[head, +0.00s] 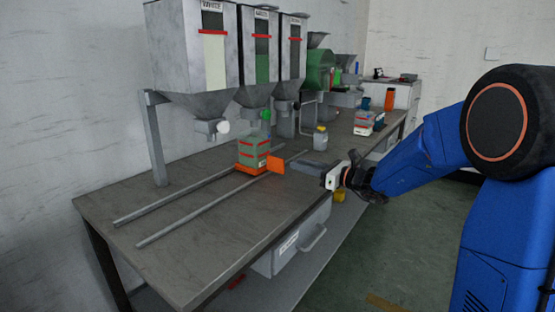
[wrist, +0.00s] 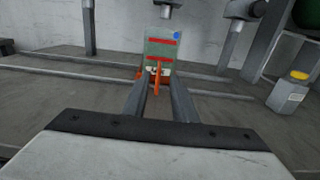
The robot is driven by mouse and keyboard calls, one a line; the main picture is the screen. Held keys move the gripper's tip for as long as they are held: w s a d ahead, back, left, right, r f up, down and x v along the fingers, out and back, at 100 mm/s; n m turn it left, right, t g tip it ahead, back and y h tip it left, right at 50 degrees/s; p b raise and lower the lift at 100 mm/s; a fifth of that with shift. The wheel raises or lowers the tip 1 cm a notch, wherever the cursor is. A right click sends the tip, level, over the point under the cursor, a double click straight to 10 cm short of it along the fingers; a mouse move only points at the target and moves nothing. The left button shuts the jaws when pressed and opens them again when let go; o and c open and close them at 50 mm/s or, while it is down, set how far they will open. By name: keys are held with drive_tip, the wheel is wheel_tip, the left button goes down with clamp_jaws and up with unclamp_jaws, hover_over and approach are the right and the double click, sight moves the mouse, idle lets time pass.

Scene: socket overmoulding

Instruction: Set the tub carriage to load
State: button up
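The tub carriage (head: 251,169) is an orange base on two rails, below the middle hopper. A translucent green tub (head: 253,148) with red bands stands upright on it; the tub also shows in the wrist view (wrist: 162,50). An orange plate handle (head: 276,165) sticks out from the carriage towards me. In the wrist view the handle (wrist: 157,82) is seen edge-on, between my finger lines. My gripper (wrist: 158,88) is open, its two fingers apart either side of the handle's line. Whether the fingertips overlap the handle in depth is hard to tell. No contact shows.
Two parallel rails (head: 190,211) run along the bench (head: 160,258), bare at the near left. Three hoppers (head: 263,50) hang over the back. A drawer (head: 290,245) is under the bench.

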approach(267, 155)
drive_tip(key=x, duration=0.5)
drive_tip(key=shift+w+f, duration=0.1)
drive_tip(key=shift+w, duration=0.2)
clamp_jaws()
idle(1.2)
